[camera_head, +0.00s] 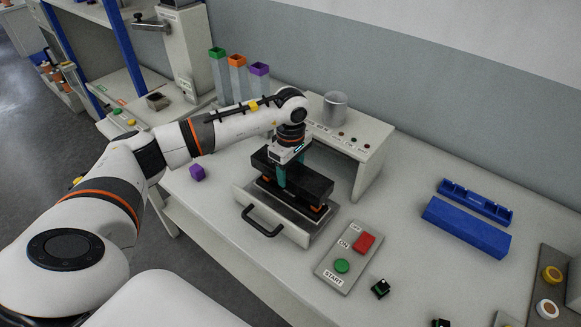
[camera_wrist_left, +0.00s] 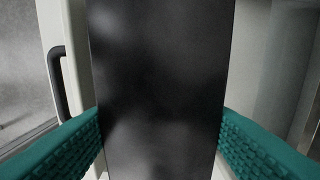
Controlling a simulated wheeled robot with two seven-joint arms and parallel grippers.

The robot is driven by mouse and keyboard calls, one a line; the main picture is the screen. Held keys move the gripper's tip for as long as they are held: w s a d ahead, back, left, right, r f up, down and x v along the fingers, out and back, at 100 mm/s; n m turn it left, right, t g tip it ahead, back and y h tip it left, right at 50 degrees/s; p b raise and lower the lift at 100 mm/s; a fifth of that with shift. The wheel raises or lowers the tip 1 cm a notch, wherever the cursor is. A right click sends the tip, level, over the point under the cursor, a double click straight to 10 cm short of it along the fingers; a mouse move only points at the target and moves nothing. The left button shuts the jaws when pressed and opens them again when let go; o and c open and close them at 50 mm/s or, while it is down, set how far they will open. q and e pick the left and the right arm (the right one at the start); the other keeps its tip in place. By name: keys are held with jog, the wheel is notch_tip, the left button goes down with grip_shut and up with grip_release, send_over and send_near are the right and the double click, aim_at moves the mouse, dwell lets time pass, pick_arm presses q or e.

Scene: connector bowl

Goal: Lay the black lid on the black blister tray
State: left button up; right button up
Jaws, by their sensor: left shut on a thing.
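The black lid (camera_head: 314,187) is a long dark slab held level between the teal fingers of my left gripper (camera_head: 290,168). In the left wrist view the lid (camera_wrist_left: 160,70) fills the middle, with a finger of my left gripper (camera_wrist_left: 160,140) pressed on each side. Directly below the lid is the black blister tray (camera_head: 292,204), mostly hidden, with orange pieces showing at its edges. I cannot tell whether lid and tray touch. My right gripper is not in view.
A button box (camera_head: 336,275) stands in front right. A purple cube (camera_head: 197,172) lies left. Blue cases (camera_head: 466,228) lie far right.

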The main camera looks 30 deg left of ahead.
aim_at(291, 192)
pick_arm(q)
jog(key=shift+d+f, duration=0.1)
jog(key=shift+f, duration=0.1)
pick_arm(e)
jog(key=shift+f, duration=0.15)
pick_arm(q)
jog(key=shift+f+b, duration=0.75)
jog(key=shift+f, duration=0.45)
jog(key=shift+f+b, duration=0.55)
jog(key=shift+f, duration=0.4)
jog(key=shift+f+b, duration=0.85)
jog(key=shift+f, duration=0.1)
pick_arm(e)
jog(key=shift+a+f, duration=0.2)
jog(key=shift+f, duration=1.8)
pick_arm(q)
jog(key=o, duration=1.1)
jog(key=shift+c, duration=0.2)
